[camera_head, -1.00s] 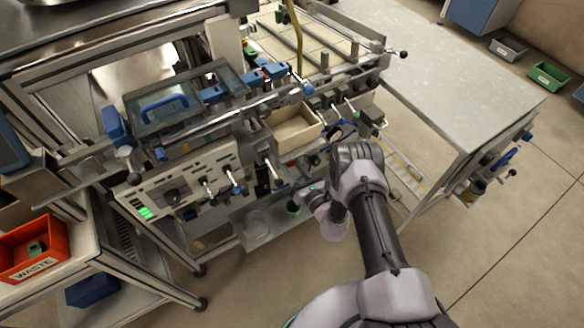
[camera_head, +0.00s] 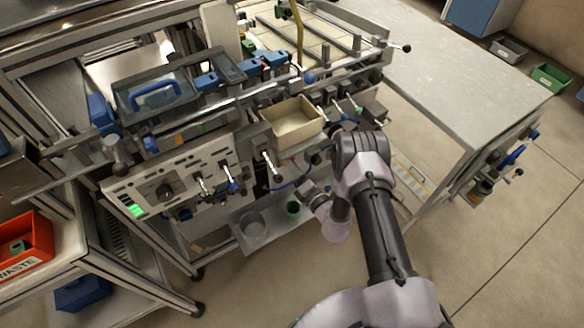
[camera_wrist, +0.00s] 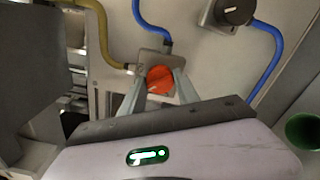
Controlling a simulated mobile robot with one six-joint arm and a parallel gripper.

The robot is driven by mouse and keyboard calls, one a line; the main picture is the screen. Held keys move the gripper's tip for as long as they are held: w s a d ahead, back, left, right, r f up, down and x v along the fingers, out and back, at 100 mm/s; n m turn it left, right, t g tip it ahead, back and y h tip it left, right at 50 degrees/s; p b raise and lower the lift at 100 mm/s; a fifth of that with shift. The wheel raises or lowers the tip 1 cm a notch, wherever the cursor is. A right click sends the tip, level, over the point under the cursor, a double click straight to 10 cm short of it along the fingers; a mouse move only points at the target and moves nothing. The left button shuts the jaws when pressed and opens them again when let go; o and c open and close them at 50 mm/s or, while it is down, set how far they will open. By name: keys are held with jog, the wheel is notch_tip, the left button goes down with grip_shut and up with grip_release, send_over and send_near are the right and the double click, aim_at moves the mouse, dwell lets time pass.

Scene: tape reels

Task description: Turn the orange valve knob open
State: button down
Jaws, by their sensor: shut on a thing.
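The orange valve knob (camera_wrist: 160,79) shows in the wrist view on a small grey valve block (camera_wrist: 153,58) fixed to a pale panel. My gripper (camera_wrist: 160,82) has one finger on each side of the knob and is shut on it. A yellow hose and a blue hose run into the block. In the head view the arm reaches down in front of the machine, and its wrist hides the knob and the fingertips.
A black dial (camera_wrist: 235,12) with a blue hose sits to the right on the panel. A green cup (camera_wrist: 302,131) is at the right edge. In the head view, a beige bin (camera_head: 292,124) and several levers are left of the arm; a grey table (camera_head: 450,85) stands right.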

jog(key=shift+m+b, duration=0.75)
jog(key=shift+m, duration=2.95)
jog(key=c, duration=0.9)
grip_release()
jog(key=p+v, duration=0.5)
jog(key=v, duration=1.2)
jog(key=shift+s, duration=0.2)
jog(key=shift+d, duration=0.15)
